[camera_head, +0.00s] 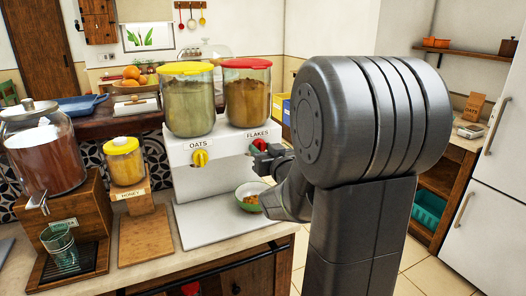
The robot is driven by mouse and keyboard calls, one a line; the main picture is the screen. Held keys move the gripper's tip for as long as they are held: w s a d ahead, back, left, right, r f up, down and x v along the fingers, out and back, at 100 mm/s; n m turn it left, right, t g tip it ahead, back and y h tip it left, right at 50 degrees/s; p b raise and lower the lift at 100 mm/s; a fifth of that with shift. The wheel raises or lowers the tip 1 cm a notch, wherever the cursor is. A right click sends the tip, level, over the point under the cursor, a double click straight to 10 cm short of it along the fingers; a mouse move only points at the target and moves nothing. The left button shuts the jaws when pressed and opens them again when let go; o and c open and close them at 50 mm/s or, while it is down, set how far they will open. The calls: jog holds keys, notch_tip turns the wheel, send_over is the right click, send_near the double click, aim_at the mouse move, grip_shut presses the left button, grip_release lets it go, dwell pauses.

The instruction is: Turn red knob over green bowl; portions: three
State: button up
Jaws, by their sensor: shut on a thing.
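The white dispenser (195,155) stands on the counter with two clear canisters on top. The left canister has a yellow lid, the right one a red lid. A yellow knob (200,158) sits under the OATS label. The red knob (259,146) sits under the FLAKES label, partly hidden by my gripper (264,157), which is shut on it. The green bowl (241,192) stands on the dispenser's base below the red knob, with some brown flakes in it. My arm hides the bowl's right side.
A honey jar (124,162) on a wooden stand and a drink dispenser (45,155) with a glass (60,247) under it stand to the left. A wooden board (145,236) lies between. A fridge (500,180) is at the far right.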

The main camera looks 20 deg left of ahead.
jog(key=m, duration=0.3)
jog(key=shift+m+b, duration=0.35)
jog(key=shift+m, duration=0.05)
jog(key=m, duration=0.4)
jog(key=shift+m, duration=0.3)
jog(key=m+p, duration=0.1)
jog(key=m, duration=0.3)
jog(key=shift+m, duration=0.3)
jog(key=shift+m+p, duration=0.4)
jog(key=shift+m, duration=1.5)
jog(key=o, duration=1)
